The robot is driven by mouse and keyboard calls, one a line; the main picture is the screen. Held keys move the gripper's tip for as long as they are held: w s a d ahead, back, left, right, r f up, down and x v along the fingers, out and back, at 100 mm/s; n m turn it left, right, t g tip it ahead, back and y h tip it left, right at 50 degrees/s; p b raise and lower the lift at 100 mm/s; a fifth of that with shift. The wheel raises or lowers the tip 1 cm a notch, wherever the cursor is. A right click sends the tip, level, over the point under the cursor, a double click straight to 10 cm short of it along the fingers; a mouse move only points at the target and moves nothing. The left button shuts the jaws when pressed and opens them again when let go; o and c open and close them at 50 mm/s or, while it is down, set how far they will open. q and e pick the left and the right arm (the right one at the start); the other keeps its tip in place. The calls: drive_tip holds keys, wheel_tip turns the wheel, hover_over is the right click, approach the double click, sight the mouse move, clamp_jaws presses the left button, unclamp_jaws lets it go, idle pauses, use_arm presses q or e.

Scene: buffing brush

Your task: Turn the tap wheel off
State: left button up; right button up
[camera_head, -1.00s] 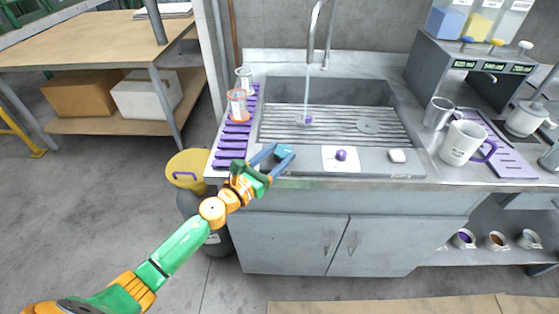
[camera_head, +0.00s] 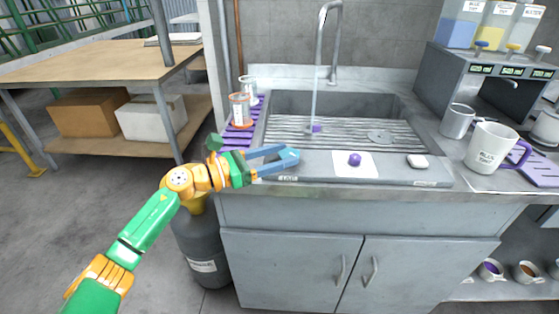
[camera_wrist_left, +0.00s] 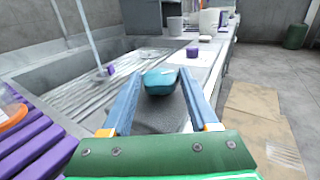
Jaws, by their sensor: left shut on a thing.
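A rounded teal block (camera_wrist_left: 160,82) sits between the two blue fingers of my left gripper (camera_head: 287,157), at the sink's front edge. The gripper is shut on it; I cannot tell whether the block is fixed or loose. A purple knob (camera_head: 354,159) stands on a white square plate (camera_head: 368,170) to the right of the gripper, apart from it. It also shows beyond the fingers in the left wrist view (camera_wrist_left: 192,52). I cannot tell which part is the tap wheel. Water runs from the tap (camera_head: 333,50) into the sink (camera_head: 285,102). My right gripper is out of view.
A small purple piece (camera_head: 315,128) lies in the sink under the stream. A pale block (camera_head: 417,161) and white mug (camera_head: 490,148) stand to the right. A purple rack (camera_head: 240,137) with two cups is on the left. A grey canister stands below my arm.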

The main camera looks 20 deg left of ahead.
use_arm(q)
drive_tip(key=o, duration=1.4)
drive_tip(key=shift+c, duration=0.2)
drive_tip(key=b+v, duration=0.1)
drive_tip(key=v, duration=0.1)
drive_tip(key=b+v, duration=0.1)
drive_tip(key=v, duration=0.3)
drive_tip(key=shift+a+f+b, duration=0.1)
drive_tip(key=shift+f+b, duration=0.15)
drive_tip(key=shift+b, duration=0.15)
drive_tip(key=shift+s+a+r, duration=0.1)
drive_tip(key=shift+s+a, duration=0.15)
drive_tip(key=shift+s, duration=0.1)
drive_tip(key=shift+r, duration=0.2)
